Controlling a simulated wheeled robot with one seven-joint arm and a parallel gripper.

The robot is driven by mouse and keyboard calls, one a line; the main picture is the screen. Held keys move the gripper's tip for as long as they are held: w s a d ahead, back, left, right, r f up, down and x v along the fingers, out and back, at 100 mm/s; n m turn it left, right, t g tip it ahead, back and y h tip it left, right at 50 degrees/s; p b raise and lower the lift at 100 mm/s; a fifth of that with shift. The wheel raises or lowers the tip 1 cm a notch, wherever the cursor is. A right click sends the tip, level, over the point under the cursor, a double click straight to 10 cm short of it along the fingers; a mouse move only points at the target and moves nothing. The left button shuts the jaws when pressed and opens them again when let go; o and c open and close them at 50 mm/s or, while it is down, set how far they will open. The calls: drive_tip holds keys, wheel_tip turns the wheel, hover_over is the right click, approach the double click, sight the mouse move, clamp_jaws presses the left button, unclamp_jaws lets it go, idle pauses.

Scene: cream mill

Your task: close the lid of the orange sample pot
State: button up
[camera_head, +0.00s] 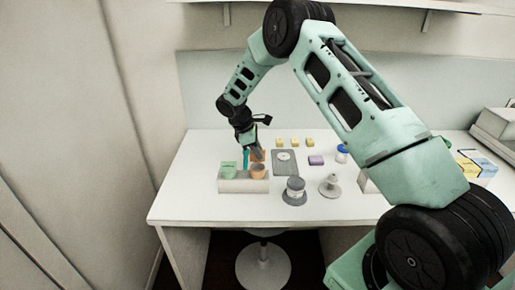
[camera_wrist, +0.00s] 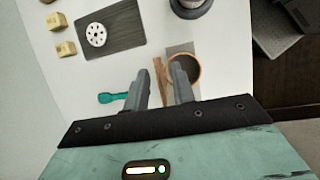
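The orange sample pot (camera_head: 258,172) sits at the right end of a pale holder (camera_head: 243,186). In the wrist view, the pot's round mouth (camera_wrist: 199,69) is uncovered and dark inside. Its orange lid (camera_head: 258,155) stands up at the pot's edge; the wrist view shows the lid (camera_wrist: 159,76) nearly edge-on, beside the mouth. My gripper (camera_wrist: 163,82) is open, its two grey fingers apart with the lid showing between them. The right finger overlaps the pot's rim in the wrist view; I cannot tell whether it touches.
A green pot (camera_head: 228,171) sits at the holder's left end, with a teal piece (camera_head: 245,159) beside it. A grey board with a white disc (camera_head: 283,156) and several yellow blocks (camera_head: 295,142) lie behind. The table's front left is clear.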

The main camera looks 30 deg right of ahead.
clamp_jaws()
drive_tip(key=shift+f+b, duration=0.1)
drive_tip(key=shift+b, duration=0.25)
